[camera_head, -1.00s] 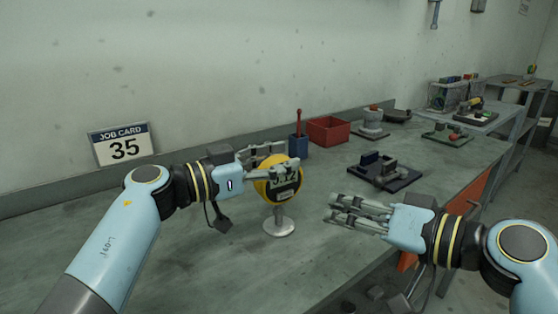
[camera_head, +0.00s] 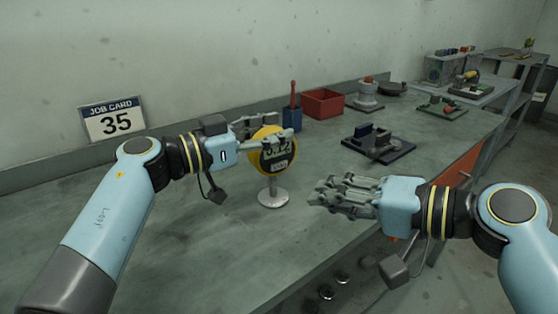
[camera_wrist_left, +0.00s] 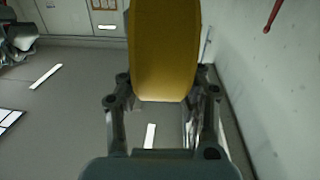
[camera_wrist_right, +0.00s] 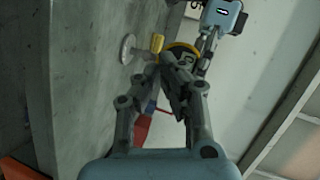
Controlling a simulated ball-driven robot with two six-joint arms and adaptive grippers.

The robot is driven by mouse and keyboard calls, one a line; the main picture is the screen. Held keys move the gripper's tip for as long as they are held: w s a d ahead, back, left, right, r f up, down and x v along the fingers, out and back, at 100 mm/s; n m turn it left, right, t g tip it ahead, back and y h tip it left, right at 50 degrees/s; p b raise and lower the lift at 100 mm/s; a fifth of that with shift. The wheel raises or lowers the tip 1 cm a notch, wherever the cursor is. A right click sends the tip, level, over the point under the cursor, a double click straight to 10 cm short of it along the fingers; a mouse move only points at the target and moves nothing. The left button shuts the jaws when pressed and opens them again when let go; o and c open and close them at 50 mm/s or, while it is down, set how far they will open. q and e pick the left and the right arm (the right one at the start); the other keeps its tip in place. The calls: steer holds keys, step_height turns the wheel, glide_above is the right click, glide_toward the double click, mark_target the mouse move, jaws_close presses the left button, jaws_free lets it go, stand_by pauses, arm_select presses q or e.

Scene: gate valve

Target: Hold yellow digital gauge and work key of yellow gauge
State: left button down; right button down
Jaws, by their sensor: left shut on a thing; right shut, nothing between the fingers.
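The yellow digital gauge (camera_head: 272,153) stands upright on a round silver stand (camera_head: 273,197) on the bench. Its dark display faces my head camera. My left gripper (camera_head: 268,133) is shut on the gauge, with fingers on both sides; the gauge's yellow body (camera_wrist_left: 165,50) fills the space between the fingers in the left wrist view. My right gripper (camera_head: 328,196) is shut and empty, to the right of the stand and apart from the gauge. In the right wrist view the gauge (camera_wrist_right: 183,50) shows beyond the right fingers (camera_wrist_right: 174,75), partly hidden. The gauge's key is too small to make out.
A blue holder with a red-handled tool (camera_head: 292,112) and a red bin (camera_head: 323,104) stand behind the gauge. A dark fixture (camera_head: 378,145) sits to the right. The job card (camera_head: 113,121) is at the left. The bench front (camera_head: 190,260) is clear.

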mark_target(279, 166)
steer(key=m, duration=0.1)
steer(key=s+m+g, duration=0.1)
steer(key=s+a+m+g, duration=0.1)
steer(key=m, duration=0.1)
steer(key=shift+f, duration=0.3)
steer(key=shift+r, duration=0.1)
steer(key=shift+w, duration=0.2)
arm_select(q)
steer(key=shift+f, duration=0.1)
arm_select(e)
steer(key=shift+w+a, duration=0.7)
steer(key=shift+w, duration=0.5)
steer(key=shift+w+a, duration=0.75)
steer(key=shift+w, duration=0.45)
steer(key=shift+w+a, duration=0.7)
steer(key=shift+w, duration=0.5)
steer(key=shift+w+a, duration=0.25)
steer(key=shift+w, duration=0.1)
